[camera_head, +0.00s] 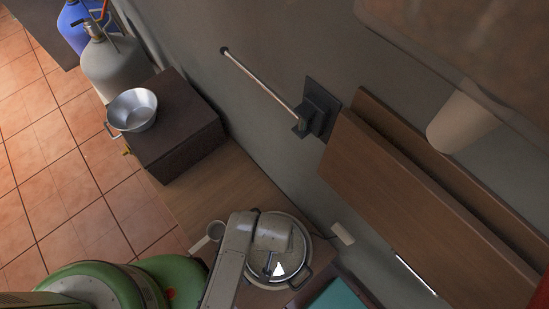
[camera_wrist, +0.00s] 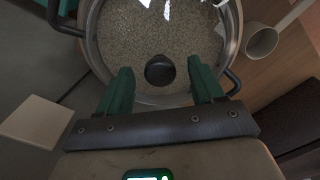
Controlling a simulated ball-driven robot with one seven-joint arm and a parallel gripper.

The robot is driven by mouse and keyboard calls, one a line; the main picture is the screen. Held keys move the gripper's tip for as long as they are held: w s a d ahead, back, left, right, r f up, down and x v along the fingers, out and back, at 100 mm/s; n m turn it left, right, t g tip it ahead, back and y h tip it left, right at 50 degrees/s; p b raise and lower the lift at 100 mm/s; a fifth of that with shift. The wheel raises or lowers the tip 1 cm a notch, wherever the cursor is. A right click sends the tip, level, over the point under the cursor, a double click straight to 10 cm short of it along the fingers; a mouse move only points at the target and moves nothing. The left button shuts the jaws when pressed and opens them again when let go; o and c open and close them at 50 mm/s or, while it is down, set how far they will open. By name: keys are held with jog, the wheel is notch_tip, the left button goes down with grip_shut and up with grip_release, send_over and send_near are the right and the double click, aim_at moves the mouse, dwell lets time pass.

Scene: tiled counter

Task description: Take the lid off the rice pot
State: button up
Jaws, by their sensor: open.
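The rice pot (camera_head: 306,257) is a round metal pot with dark side handles, on the wooden counter. In the wrist view, its rim (camera_wrist: 93,50) and both handles show. A clear glass lid (camera_wrist: 130,30) with a round black knob (camera_wrist: 159,71) covers it, and the grain inside shows through. In the head view, my arm hides part of the lid (camera_head: 292,262). My gripper (camera_wrist: 160,70) is open over the lid, its green fingers on either side of the knob in the wrist view. I cannot tell whether they touch it or how high they are.
A small pale long-handled pan (camera_head: 208,237) stands close beside the pot; it also shows in the wrist view (camera_wrist: 262,41). A pale block (camera_head: 342,233) is on the other side. A metal bowl (camera_head: 133,110) sits on a dark box (camera_head: 178,130). Bare counter (camera_head: 215,190) lies between.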

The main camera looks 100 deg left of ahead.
jog(key=shift+c, duration=0.5)
grip_shut()
